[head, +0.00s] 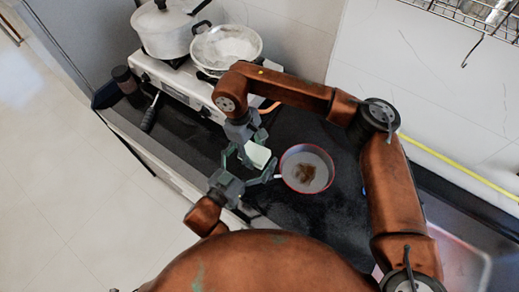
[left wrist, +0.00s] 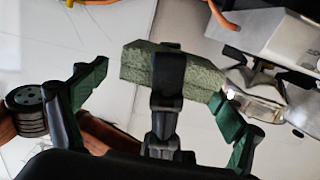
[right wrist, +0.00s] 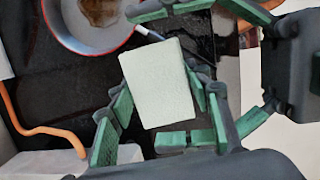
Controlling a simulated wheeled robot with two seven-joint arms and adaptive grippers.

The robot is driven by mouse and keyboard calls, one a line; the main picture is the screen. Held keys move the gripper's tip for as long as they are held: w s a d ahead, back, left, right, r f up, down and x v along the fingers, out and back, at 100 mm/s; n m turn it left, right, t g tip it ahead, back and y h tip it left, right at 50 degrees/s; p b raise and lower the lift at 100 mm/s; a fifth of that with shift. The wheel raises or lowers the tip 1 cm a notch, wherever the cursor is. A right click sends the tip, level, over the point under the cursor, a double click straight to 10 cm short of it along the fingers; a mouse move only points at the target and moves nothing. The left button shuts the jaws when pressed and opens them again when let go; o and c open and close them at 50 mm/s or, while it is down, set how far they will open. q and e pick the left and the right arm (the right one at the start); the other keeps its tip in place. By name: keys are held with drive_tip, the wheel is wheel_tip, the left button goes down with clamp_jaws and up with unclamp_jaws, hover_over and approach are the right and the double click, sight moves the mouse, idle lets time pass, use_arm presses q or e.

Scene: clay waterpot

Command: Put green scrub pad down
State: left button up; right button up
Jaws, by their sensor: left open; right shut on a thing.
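The scrub pad (head: 257,155) is a block with a pale face and a rough green side. My right gripper (head: 250,145) is shut on it above the dark counter, and the pale face fills the middle of the right wrist view (right wrist: 158,85). In the left wrist view the green side of the pad (left wrist: 137,66) shows, with a dark right finger across it. My left gripper (head: 248,170) is open close to the pad, its fingers (left wrist: 163,105) spread on either side of it. I cannot tell whether they touch it.
A red-rimmed pan (head: 320,161) with a brown patch inside stands on the counter just right of the grippers. A stove (head: 185,84) with a white pot (head: 165,32) and a pale bowl (head: 227,45) stands at the back left. Dark counter lies right of the pan.

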use_arm(q)
drive_tip(key=shift+d, duration=0.1)
drive_tip(key=shift+c, duration=0.2)
use_arm(e)
drive_tip(key=shift+d, duration=0.15)
use_arm(q)
drive_tip(key=shift+d, duration=0.1)
drive_tip(key=c, duration=1.1)
use_arm(e)
drive_tip(key=shift+a, duration=0.25)
use_arm(q)
drive_tip(key=shift+c, duration=0.3)
use_arm(e)
drive_tip(key=o, duration=1.7)
drive_tip(key=shift+d, duration=0.25)
drive_tip(key=shift+c, duration=0.2)
